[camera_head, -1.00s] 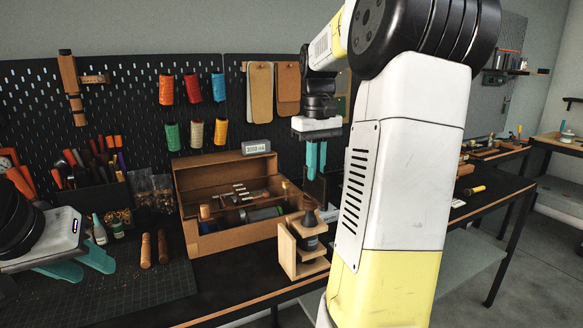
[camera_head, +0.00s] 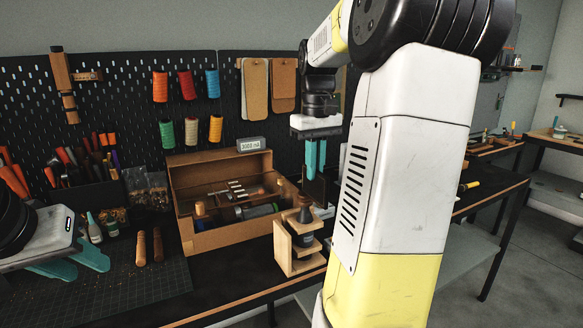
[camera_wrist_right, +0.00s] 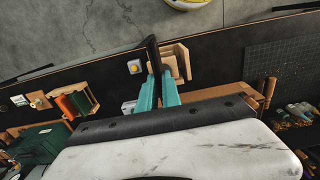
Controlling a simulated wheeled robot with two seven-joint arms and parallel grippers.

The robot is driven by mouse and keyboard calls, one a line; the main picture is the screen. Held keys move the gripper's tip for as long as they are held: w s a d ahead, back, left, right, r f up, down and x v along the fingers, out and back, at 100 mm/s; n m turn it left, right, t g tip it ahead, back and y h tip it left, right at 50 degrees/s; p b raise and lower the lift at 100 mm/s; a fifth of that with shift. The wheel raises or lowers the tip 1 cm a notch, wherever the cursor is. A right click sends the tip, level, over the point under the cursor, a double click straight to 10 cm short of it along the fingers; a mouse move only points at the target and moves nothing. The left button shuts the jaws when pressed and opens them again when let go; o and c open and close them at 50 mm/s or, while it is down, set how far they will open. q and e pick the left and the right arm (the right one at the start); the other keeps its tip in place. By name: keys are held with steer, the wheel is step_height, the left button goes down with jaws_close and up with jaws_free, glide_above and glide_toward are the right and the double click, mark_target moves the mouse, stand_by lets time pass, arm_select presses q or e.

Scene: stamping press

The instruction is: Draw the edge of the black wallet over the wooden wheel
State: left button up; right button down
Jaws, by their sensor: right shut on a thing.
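My right gripper (camera_head: 316,172) points down, its teal fingers shut on the black wallet (camera_wrist_right: 152,50). In the right wrist view the wallet is a thin dark panel seen edge-on between the fingertips. In the head view it is hard to tell from the dark background. Close by, a wooden stand (camera_head: 284,250) holds a dark turned piece (camera_head: 305,214), which may be the wooden wheel. The stand also shows beside the wallet in the wrist view (camera_wrist_right: 183,60). I cannot tell whether wallet and wheel touch. My left gripper (camera_head: 92,267) is open and empty over the mat.
An open wooden toolbox (camera_head: 222,238) stands left of the stand, with a small display (camera_head: 251,144) on it. Two wooden handles (camera_head: 141,248) lie on the cutting mat (camera_head: 120,290). A box with a yellow button (camera_wrist_right: 135,66) is beside the wallet. Thread spools hang on the pegboard (camera_head: 120,90).

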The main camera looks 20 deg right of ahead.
steer(key=shift+w+a, duration=0.15)
steer(key=shift+w, duration=1.25)
steer(key=shift+w, duration=0.15)
steer(key=shift+w+a, duration=0.1)
steer(key=shift+w, duration=1.15)
steer(key=w, duration=0.2)
steer(key=shift+w+a, duration=0.1)
steer(key=shift+w, duration=0.3)
